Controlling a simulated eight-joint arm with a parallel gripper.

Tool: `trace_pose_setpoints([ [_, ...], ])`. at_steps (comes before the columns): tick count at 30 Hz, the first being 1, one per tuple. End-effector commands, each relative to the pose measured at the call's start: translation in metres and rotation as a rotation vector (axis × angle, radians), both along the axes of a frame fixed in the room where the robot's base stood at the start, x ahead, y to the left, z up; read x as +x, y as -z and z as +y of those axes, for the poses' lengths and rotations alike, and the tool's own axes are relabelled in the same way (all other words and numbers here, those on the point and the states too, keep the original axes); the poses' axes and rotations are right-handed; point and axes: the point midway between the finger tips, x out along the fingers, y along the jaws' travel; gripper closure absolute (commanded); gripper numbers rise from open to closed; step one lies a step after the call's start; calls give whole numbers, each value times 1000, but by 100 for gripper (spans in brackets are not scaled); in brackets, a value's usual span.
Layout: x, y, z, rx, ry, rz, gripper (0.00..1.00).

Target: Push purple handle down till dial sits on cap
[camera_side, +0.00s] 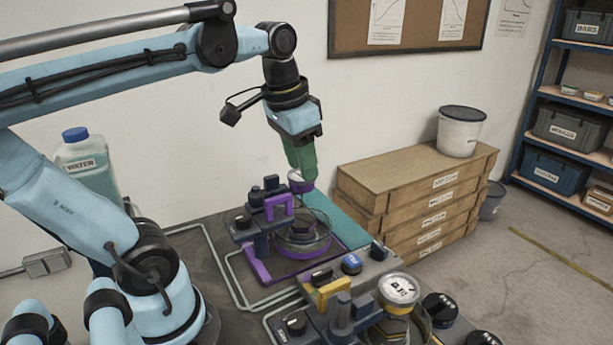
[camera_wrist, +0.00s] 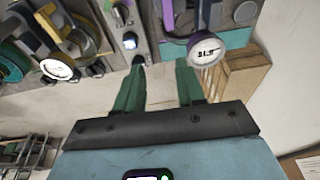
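The purple lever frame (camera_side: 281,206) stands on a dark block on the bench in the side view. Its purple-rimmed white dial (camera_side: 299,182) is raised above a clear round vessel (camera_side: 304,238); I cannot tell the cap clearly. My gripper (camera_side: 301,170) has green fingers and points down, with its tips right at or just above the dial. In the wrist view the two green fingers (camera_wrist: 160,64) are spread with empty space between them. The dial also shows there (camera_wrist: 206,51), to the right of the right finger. Contact cannot be told.
A yellow lever unit (camera_side: 330,292) with a white dial (camera_side: 398,288) stands nearer on the bench. Small knobs and a blue button (camera_side: 351,263) sit between the units. A teal board (camera_side: 338,217) lies behind. Stacked wooden boxes (camera_side: 415,190) stand beyond the bench.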

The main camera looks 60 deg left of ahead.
Motion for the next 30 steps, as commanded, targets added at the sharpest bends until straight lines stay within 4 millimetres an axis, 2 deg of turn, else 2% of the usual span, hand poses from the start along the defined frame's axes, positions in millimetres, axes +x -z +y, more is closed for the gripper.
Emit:
trace_pose_setpoints([
  [1, -6, -17, 8, -7, -7, 55, 62],
  [3, -16, -35, 15, -19, -7, 124, 62],
  [6, -28, -54, 21, -36, -4, 193, 62],
  [11, -35, -61, 24, -48, 1, 232, 62],
  [17, -36, -39, 23, -47, 1, 232, 62],
  [30, -35, 31, 23, -46, 1, 229, 62],
])
